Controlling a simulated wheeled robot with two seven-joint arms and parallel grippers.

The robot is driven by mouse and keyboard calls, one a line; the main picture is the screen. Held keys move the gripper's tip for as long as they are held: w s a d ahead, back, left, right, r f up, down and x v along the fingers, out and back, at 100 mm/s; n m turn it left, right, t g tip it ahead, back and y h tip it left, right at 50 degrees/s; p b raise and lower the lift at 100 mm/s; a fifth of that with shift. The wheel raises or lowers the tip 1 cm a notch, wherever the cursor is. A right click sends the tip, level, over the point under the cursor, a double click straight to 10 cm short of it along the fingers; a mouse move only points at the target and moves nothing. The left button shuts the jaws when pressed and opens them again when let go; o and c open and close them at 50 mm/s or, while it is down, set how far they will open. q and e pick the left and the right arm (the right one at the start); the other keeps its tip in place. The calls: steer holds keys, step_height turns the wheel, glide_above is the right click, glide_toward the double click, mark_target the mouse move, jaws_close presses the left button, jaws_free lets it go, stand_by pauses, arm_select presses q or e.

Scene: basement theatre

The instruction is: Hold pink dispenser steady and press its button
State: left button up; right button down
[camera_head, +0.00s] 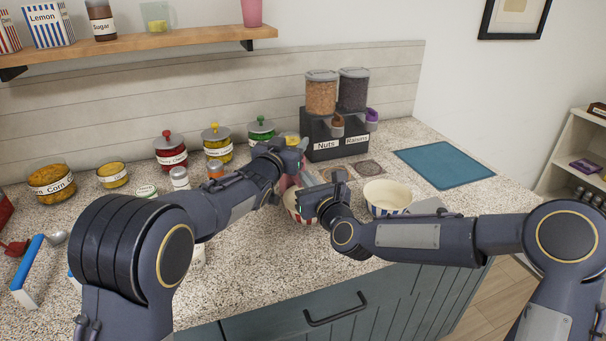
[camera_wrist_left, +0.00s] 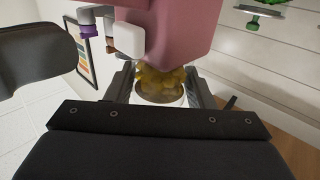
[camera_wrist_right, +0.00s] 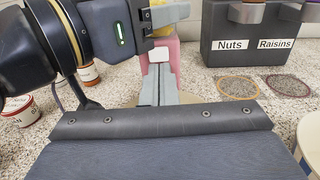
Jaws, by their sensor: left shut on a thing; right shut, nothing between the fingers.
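The pink dispenser (camera_wrist_left: 185,28) stands on the counter, mostly hidden behind my arms in the head view. Its clear top with yellow contents (camera_wrist_left: 160,84) sits between the fingers of my left gripper (camera_head: 292,147), which is shut on it. The white button (camera_wrist_left: 130,38) is on the pink body; it also shows in the right wrist view (camera_wrist_right: 159,54). My right gripper (camera_wrist_right: 159,78) is shut and empty, its tips pointing at the pink body just below the button. I cannot tell whether they touch it.
A striped bowl (camera_head: 294,205) is partly hidden below the grippers; another bowl (camera_head: 387,196) stands to its right. The nuts and raisins dispenser (camera_head: 338,128) is behind. Several lidded jars line the back wall. A blue mat (camera_head: 444,165) lies at the right.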

steer(key=shift+x, duration=1.35)
steer(key=shift+w, duration=0.1)
arm_select(q)
steer(key=shift+d, duration=0.15)
arm_select(e)
steer(key=shift+x, duration=0.9)
arm_select(q)
steer(key=shift+o, duration=0.2)
steer(key=shift+s, duration=0.1)
steer(key=shift+d, duration=0.15)
steer(key=shift+f, duration=0.1)
arm_select(e)
steer(key=shift+s, duration=0.3)
arm_select(q)
steer(key=shift+a+f, duration=0.15)
steer(key=shift+a, duration=0.15)
arm_select(e)
steer(key=v, duration=1.3)
steer(key=shift+s+d, duration=0.25)
